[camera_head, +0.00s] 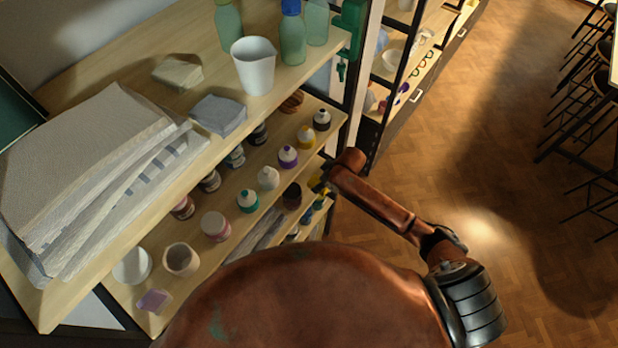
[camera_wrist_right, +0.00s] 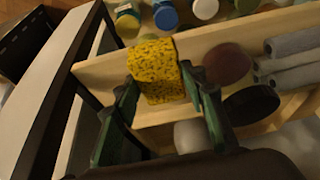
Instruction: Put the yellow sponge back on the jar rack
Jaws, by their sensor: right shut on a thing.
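The yellow sponge (camera_wrist_right: 155,65), dark-speckled and block-shaped, is between the two green fingers of my right gripper (camera_wrist_right: 160,88) in the right wrist view. The gripper is shut on it. The sponge overlaps the pale wooden board of the jar rack (camera_wrist_right: 265,27); whether it touches the board I cannot tell. In the head view the jar rack (camera_head: 145,318) stands at the left with several shelves of jars. My right arm reaches to its right end at a lower shelf, where the gripper is mostly hidden. My left gripper is not in view.
Jars with blue (camera_wrist_right: 165,14) and white lids (camera_wrist_right: 205,8) stand beyond the sponge, with grey rolls (camera_wrist_right: 290,55) to the right. The top shelf holds a white beaker (camera_head: 254,70), bottles, a grey sponge-like block (camera_head: 219,114) and stacked sheets (camera_head: 80,165). Open wooden floor (camera_head: 450,150) lies right.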

